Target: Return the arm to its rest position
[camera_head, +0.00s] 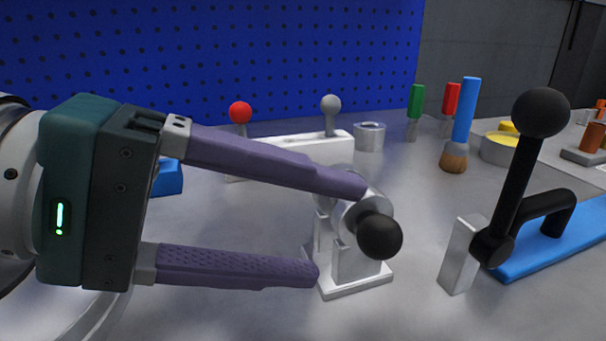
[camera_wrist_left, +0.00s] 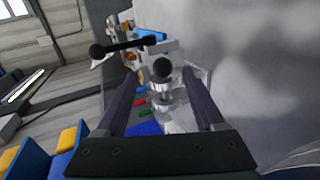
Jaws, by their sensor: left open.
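My left gripper (camera_head: 340,228) comes in from the left with its two purple fingers spread apart. It is open, and nothing is held between the fingers. A small metal fixture (camera_head: 355,265) with a white base and a black ball knob (camera_head: 380,237) stands at the fingertips. The upper finger overlaps part of the fixture in the head view. In the left wrist view the gripper (camera_wrist_left: 160,85) shows both fingers, with the black knob (camera_wrist_left: 162,68) between their tips. I cannot tell whether a finger touches the fixture. My right gripper is not in view.
A lever with a black ball (camera_head: 541,112) on a blue base (camera_head: 560,245) stands close at the right. Behind are a white block (camera_head: 300,150) with red and grey knobs, a metal ring (camera_head: 369,137), a brush (camera_head: 464,120) and a yellow-filled dish (camera_head: 500,148). A blue pegboard closes the back.

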